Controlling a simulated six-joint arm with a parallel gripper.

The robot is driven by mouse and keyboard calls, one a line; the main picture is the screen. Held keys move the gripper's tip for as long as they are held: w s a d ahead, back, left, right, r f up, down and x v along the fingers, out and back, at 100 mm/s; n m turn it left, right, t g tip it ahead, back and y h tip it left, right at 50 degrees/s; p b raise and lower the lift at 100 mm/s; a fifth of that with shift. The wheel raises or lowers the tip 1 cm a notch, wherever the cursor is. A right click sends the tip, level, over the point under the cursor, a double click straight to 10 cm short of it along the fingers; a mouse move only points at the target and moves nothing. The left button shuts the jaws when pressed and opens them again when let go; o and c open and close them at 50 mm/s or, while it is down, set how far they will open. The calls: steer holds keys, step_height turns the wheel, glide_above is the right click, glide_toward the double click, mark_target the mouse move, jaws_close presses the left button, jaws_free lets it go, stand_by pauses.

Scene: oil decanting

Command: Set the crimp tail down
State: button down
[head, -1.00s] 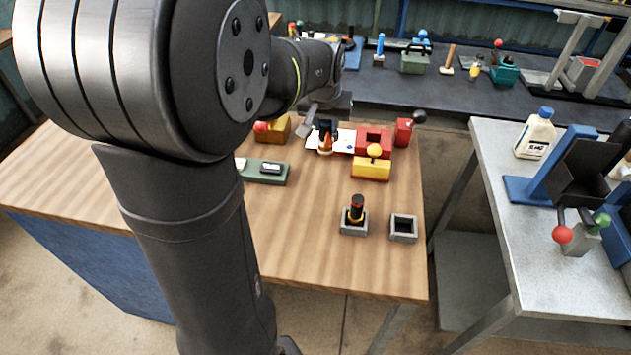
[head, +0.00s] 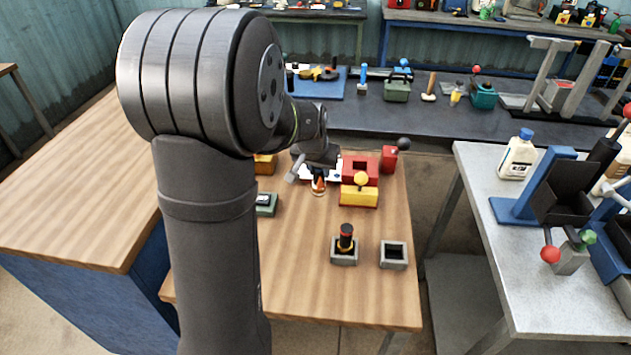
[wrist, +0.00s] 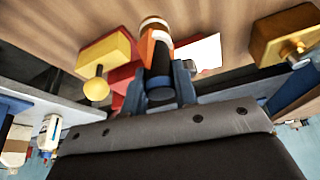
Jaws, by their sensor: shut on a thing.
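The crimp tail, which I take to be the small banded cylinder in orange, white and black (wrist: 156,45), sits between my fingers in the wrist view. In the head view its orange part (head: 318,186) shows below my gripper (head: 318,170), left of the yellow block. My gripper (wrist: 160,92) is shut on its dark end. In the head view it looks upright, close over the wooden table (head: 330,300) near a white sheet. I cannot tell whether its free end touches a surface.
A yellow block with a ball knob (head: 358,196) and a red block (head: 362,168) stand just right of the held piece. A grey socket with a black banded cylinder (head: 345,240) and an empty socket (head: 394,256) stand in front. The table's front is clear.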

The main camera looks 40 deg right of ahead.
mark_target(316, 181)
steer(key=shift+w+a+f, duration=0.1)
steer(key=shift+w+f, duration=0.25)
steer(key=shift+w, duration=0.2)
steer(key=shift+f, duration=1.95)
steer(key=shift+f, duration=0.15)
steer(key=c, duration=1.1)
jaws_free()
steer(key=shift+c, duration=0.2)
steer(key=v, duration=1.2)
